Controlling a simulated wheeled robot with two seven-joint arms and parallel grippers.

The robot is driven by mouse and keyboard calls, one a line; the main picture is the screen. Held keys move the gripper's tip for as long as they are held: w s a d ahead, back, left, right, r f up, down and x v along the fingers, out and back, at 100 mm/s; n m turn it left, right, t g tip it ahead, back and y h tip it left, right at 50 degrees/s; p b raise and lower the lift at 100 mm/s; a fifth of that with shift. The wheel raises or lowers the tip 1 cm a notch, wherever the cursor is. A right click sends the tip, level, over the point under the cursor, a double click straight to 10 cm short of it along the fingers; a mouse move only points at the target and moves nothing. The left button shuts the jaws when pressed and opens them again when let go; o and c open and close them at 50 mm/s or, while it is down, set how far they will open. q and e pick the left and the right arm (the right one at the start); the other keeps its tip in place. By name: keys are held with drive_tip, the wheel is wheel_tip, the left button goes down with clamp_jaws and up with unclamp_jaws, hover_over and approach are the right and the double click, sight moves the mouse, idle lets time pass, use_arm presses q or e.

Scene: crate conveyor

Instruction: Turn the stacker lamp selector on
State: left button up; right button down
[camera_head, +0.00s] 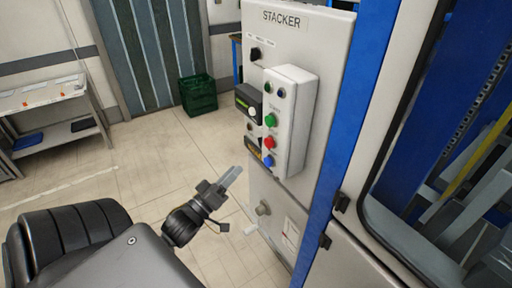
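The STACKER panel (318,48) is a light upright cabinet face right of centre, with its name plate at the top. A black selector knob (256,54) sits on its upper left under small labels; its exact setting is too small to read. My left gripper (233,174) is below and left of the panel's controls, apart from them. Its fingers point up and right, look closed together and hold nothing. My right gripper is out of view.
A raised button box (297,100) carries green (271,120), red (269,142) and blue (267,160) buttons. A round knob (263,208) sits lower on the cabinet. A blue frame post (365,100) stands to the right. A green crate (198,95) is on the floor behind; open floor lies left.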

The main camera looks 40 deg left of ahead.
use_arm(q)
drive_tip(key=p+x, duration=0.4)
drive_tip(key=x, duration=0.6)
drive_tip(key=shift+w, duration=0.4)
drive_tip(key=shift+s+r, duration=0.1)
clamp_jaws()
drive_tip(key=shift+a, duration=0.1)
